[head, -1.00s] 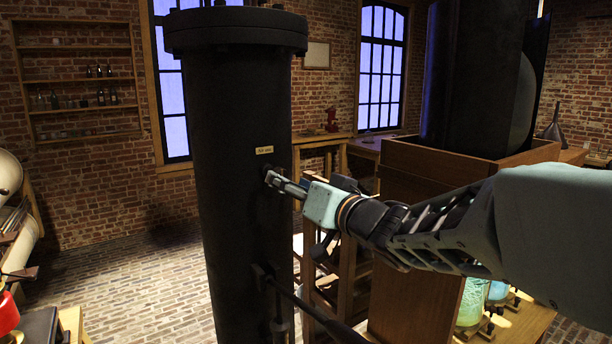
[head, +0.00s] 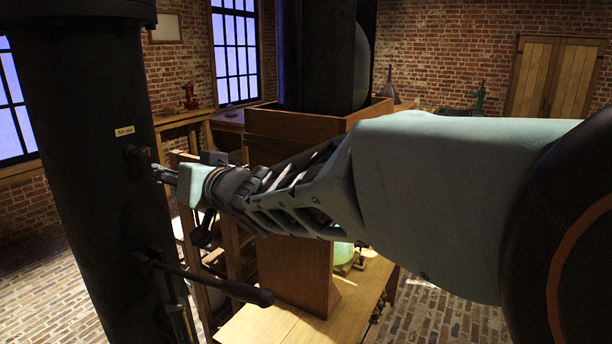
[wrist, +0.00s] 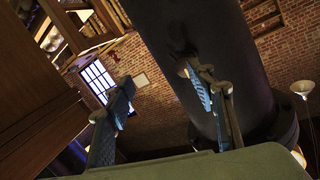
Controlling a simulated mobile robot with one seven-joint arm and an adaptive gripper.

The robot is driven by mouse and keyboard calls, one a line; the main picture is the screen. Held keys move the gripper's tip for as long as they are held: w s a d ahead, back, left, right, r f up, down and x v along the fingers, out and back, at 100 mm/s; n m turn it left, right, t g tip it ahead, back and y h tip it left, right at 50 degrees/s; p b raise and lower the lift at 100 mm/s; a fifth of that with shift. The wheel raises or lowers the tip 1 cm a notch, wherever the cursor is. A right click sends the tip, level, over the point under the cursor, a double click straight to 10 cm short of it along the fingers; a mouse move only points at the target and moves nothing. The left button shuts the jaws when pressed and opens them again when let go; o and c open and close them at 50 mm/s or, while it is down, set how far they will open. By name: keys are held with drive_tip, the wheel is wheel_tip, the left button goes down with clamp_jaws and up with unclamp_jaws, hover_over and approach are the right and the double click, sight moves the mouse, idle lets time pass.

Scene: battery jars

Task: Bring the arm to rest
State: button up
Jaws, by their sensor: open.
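My arm reaches from the right across the head view. My gripper (head: 165,174) is at the side of a tall black cylinder (head: 85,130), close to a small dark fitting (head: 136,154) below a brass label (head: 124,131). I cannot tell whether it touches the fitting. In the wrist view my gripper (wrist: 158,88) has its two fingers spread, with nothing seen held between them. The black cylinder (wrist: 200,30) stands behind the right finger there.
A dark lever (head: 215,283) sticks out from the cylinder below my gripper. A wooden cabinet (head: 293,270) with a large black vessel (head: 320,50) stands behind my arm. A wooden bench (head: 265,325) is below it. Open brick floor (head: 450,318) shows at lower right.

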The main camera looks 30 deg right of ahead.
drive_tip(key=s+d+f+g+h, duration=0.2)
drive_tip(key=s+d+f, duration=0.1)
drive_tip(key=s, duration=0.3)
drive_tip(key=s+d+f+m+g+h, duration=0.1)
drive_tip(key=s+d+f+g+h, duration=0.1)
drive_tip(key=s+d+f, duration=0.2)
drive_tip(key=s+d+f+g+h+p, duration=0.1)
drive_tip(key=s+d+f+g, duration=0.1)
drive_tip(key=s, duration=0.6)
drive_tip(key=shift+s+d+f+g+h, duration=0.15)
drive_tip(key=shift+s+d+f+h, duration=0.05)
drive_tip(key=shift+d+f, duration=0.3)
drive_tip(key=shift+s+d+f+g+h, duration=0.15)
drive_tip(key=shift+d+f+h, duration=0.05)
drive_tip(key=shift+d+f, duration=0.2)
drive_tip(key=s+a+f+g, duration=0.2)
drive_tip(key=s+f, duration=0.3)
drive_tip(key=s, duration=0.5)
drive_tip(key=shift+s+a+n+g+y, duration=0.2)
drive_tip(key=shift+n+g+y, duration=0.2)
drive_tip(key=shift+g, duration=0.3)
drive_tip(key=shift+c, duration=0.7)
drive_tip(key=shift+d, duration=0.1)
